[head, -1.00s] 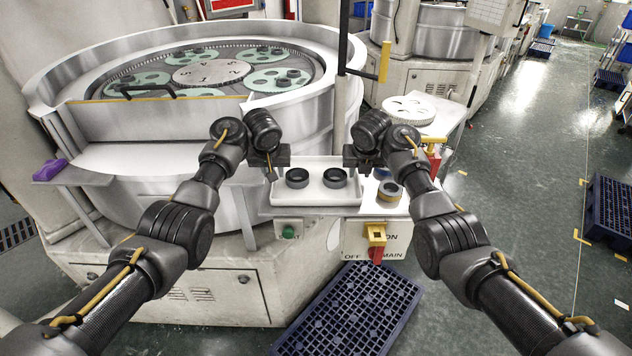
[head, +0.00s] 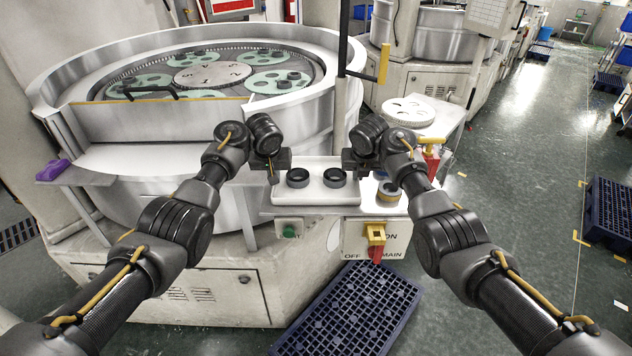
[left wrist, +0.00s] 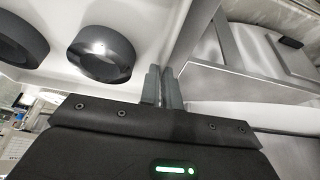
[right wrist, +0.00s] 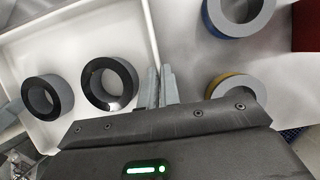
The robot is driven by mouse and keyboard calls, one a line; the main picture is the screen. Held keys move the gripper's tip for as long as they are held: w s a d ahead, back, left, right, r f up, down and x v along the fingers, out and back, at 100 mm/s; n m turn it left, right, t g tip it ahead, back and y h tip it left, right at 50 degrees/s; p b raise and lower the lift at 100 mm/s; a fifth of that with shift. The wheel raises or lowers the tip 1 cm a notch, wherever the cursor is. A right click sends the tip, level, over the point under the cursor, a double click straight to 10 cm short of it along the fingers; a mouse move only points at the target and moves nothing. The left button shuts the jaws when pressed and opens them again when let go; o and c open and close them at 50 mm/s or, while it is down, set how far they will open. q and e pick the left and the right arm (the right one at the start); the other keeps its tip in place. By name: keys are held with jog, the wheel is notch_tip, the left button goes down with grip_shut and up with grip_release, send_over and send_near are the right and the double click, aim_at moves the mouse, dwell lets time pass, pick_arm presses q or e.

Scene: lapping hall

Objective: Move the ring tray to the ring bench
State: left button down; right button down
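The ring tray (head: 316,196) is a shallow white tray on the light shelf at the front of the lapping machine. Two dark rings (head: 297,178) (head: 335,178) sit in it side by side. My left gripper (head: 273,174) is at the tray's left wall; in the left wrist view its fingers (left wrist: 162,88) are close together on that wall. My right gripper (head: 356,168) is at the right wall; in the right wrist view its fingers (right wrist: 159,88) pinch that wall. The tray looks level; whether it touches the shelf is unclear. I cannot identify the ring bench.
A blue-banded and a yellow-banded ring (head: 389,190) stand just right of the tray. A switch panel with a red-and-yellow switch (head: 376,240) is below. A dark blue grid pallet (head: 350,310) lies on the floor in front. Open floor (head: 520,180) stretches to the right.

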pick_arm(q)
jog(key=shift+s, duration=0.15)
pick_arm(e)
jog(key=shift+s, duration=0.15)
